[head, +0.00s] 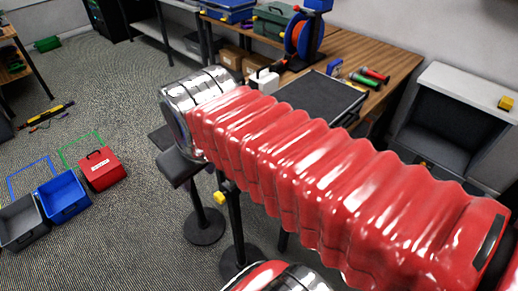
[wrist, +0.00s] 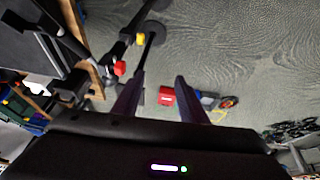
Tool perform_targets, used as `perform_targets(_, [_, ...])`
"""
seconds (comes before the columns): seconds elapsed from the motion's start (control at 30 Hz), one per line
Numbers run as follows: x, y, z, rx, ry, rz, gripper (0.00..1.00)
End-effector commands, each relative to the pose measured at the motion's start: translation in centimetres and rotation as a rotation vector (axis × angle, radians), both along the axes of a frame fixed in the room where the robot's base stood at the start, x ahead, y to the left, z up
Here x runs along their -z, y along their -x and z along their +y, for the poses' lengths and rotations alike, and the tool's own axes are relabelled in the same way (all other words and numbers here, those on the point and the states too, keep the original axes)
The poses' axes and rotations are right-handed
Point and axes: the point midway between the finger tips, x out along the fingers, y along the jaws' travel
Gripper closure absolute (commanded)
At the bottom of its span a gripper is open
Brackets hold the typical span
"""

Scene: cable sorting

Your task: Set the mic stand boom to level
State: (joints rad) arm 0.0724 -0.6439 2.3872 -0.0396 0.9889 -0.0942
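The mic stand shows in part in the head view as a dark post on a round base (head: 240,256), with a yellow knob (head: 222,197). Its upper part is hidden behind my red arm. In the wrist view, dark stand parts carry a yellow knob (wrist: 139,39) and a red knob (wrist: 119,68), left of and beyond my fingers. I cannot make out the boom's tilt. My gripper (wrist: 160,80) is open, its two fingers wide apart with nothing held between them. In the head view I cannot clearly make out the gripper.
A second round base (head: 204,226) stands close by on the left. A red toolbox (head: 101,169), blue bin (head: 62,196) and grey bin (head: 18,222) are on the floor at left. A wooden bench (head: 385,55) with cable reel and tools is behind. Carpet between is open.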

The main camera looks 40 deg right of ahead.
Motion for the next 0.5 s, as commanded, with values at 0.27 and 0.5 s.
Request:
perform_targets(0.27, [-2.3,-2.0,-7.1,-0.012,0.088,0.166,0.61])
perform_targets(0.5, [-3.8,-2.6,-13.6,-0.033,0.121,0.314,0.61])
